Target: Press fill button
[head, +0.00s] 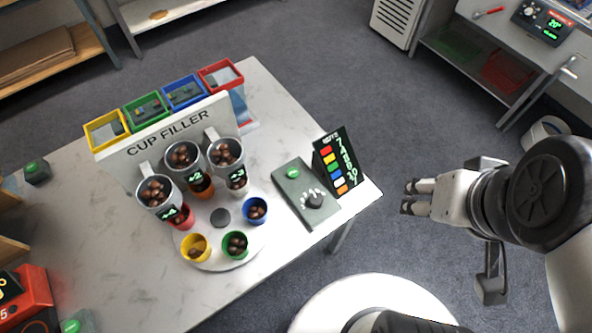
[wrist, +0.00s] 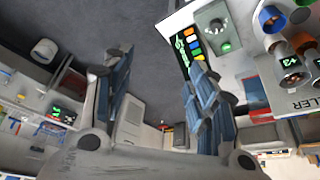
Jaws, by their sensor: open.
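The grey-green control box (head: 295,208) stands at the right side of the marble table. It carries a round green button (head: 293,173) near its back end and a black dial (head: 314,199) nearer the front. The box also shows upside down in the wrist view (wrist: 208,17), with its green button (wrist: 226,47). My gripper (head: 408,198) is open and empty, off the table's right edge and apart from the box. In the wrist view its two fingers (wrist: 150,85) are spread, with floor between them.
A black sign (head: 340,165) with coloured squares stands beside the box, on my gripper's side. The cup filler (head: 165,135) has three chestnut-filled hoppers above a round turntable (head: 215,257) with several coloured cups.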

